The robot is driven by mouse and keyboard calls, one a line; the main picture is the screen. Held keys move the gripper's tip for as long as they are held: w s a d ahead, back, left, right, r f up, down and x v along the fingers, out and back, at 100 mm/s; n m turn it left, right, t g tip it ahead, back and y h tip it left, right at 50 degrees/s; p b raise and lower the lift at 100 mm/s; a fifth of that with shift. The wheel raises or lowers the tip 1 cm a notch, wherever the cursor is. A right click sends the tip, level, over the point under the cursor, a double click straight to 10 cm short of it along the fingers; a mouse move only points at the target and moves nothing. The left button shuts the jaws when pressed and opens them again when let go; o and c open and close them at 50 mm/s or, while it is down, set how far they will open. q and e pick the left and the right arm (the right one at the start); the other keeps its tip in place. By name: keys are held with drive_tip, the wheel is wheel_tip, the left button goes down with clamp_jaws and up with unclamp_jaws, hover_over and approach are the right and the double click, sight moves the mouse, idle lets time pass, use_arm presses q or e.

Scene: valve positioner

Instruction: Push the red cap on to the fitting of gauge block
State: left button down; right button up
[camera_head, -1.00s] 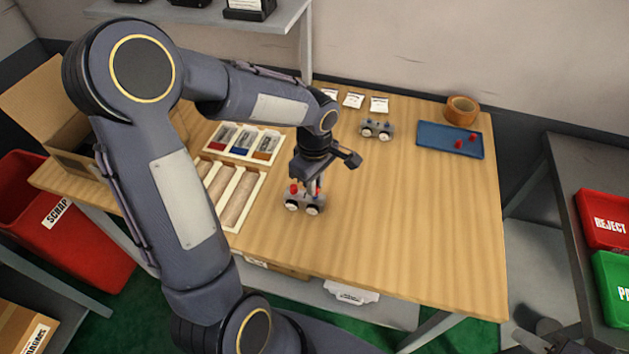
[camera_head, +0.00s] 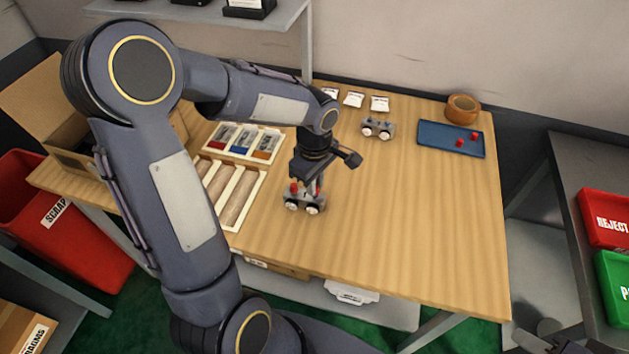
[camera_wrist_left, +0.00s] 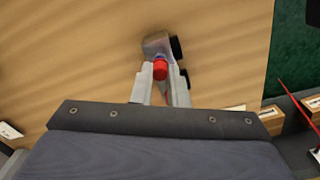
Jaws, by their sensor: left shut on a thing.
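The gauge block (camera_head: 304,201) is a small grey block with round white-faced parts, standing on the wooden table below my left gripper (camera_head: 312,186). Red shows on its top at the left (camera_head: 293,188) and beside my fingers at the right. In the left wrist view my left gripper (camera_wrist_left: 163,84) points at the block (camera_wrist_left: 156,46), its two fingers shut on a red cap (camera_wrist_left: 160,69). The cap is at the block's near end. Whether it is fully seated on the fitting is hidden.
A second similar grey block (camera_head: 377,128) stands farther back. A blue tray (camera_head: 432,141) with two red caps and an orange tape roll (camera_head: 462,109) are at the back right. Part trays (camera_head: 262,180) lie left of the block. The table's right front (camera_head: 420,240) is clear.

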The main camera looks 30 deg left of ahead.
use_arm(q)
drive_tip(key=shift+f+b, duration=0.65)
idle(0.3)
drive_tip(key=c, duration=1.3)
unclamp_jaws()
drive_tip(key=shift+c, duration=0.2)
wheel_tip(320, 180, up, 7)
drive_tip(key=shift+s+r, duration=0.1)
drive_tip(key=shift+r, duration=0.4)
drive_tip(key=s+d+r+m+t+h, duration=0.1)
drive_tip(key=s+d+m+t+h, duration=0.1)
drive_tip(key=s+m, duration=0.5)
drive_tip(key=s+d+r+m+t+h, duration=0.1)
drive_tip(key=s+d+m+t, duration=0.1)
drive_tip(key=s+m, duration=0.5)
drive_tip(key=s+t, duration=0.1)
drive_tip(key=s, duration=0.1)
drive_tip(key=shift+s+d+r+m+t+h, duration=0.15)
drive_tip(key=shift+s+m+t+h, duration=0.15)
drive_tip(key=shift+s+m+h, duration=0.1)
